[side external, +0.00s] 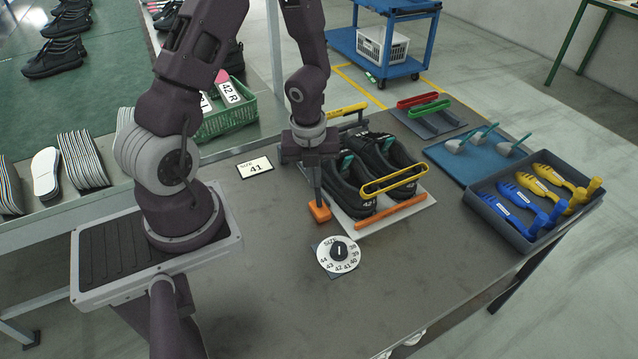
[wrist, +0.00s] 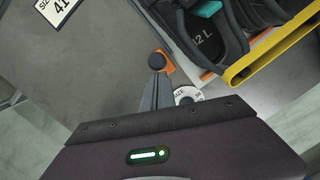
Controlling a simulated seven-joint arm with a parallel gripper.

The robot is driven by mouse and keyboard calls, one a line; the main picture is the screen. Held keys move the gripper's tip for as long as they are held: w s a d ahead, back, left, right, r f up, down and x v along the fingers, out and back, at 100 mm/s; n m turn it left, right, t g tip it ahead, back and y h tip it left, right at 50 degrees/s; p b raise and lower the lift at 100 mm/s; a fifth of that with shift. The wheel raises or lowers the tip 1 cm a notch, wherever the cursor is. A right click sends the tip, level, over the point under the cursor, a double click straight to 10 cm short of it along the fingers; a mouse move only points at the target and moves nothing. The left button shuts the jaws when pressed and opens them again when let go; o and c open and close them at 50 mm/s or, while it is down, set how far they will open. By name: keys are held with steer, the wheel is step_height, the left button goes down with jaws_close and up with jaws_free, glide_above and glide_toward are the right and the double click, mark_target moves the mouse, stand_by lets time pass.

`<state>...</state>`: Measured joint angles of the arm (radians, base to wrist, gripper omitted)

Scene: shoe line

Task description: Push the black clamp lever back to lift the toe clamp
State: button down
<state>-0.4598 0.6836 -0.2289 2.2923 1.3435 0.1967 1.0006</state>
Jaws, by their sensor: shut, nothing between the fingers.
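A pair of black shoes (side external: 352,178) with teal pieces inside sits on a white board (side external: 425,203). A yellow looped bar (side external: 395,182), apparently the toe clamp, crosses over the shoes' near end; it also shows in the wrist view (wrist: 270,48). I cannot tell whether it presses on them. My gripper (side external: 318,199) is shut, empty, pointing down beside the left shoe at an orange block (side external: 320,214). Contact is unclear. The lever's shaft is hidden.
A white size dial (side external: 338,254) lies just in front of the orange block. A size 41 card (side external: 254,168) lies to the left. A blue mat (side external: 470,160) with tools and a grey tray (side external: 535,235) of blue and yellow pieces stand right. The front tabletop is clear.

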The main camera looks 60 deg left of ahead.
steer(key=shift+s+a+f, duration=0.1)
steer(key=shift+a+f, duration=0.1)
steer(key=shift+a, duration=0.7)
steer(key=shift+s+a+f, duration=0.1)
steer(key=shift+a+f, duration=0.05)
steer(key=shift+a, duration=0.8)
steer(key=shift+a+f, duration=0.2)
steer(key=shift+a, duration=0.7)
step_height(320, 180, up, 12)
steer(key=s, duration=0.3)
steer(key=shift+f, duration=0.25)
steer(key=shift+r, duration=0.1)
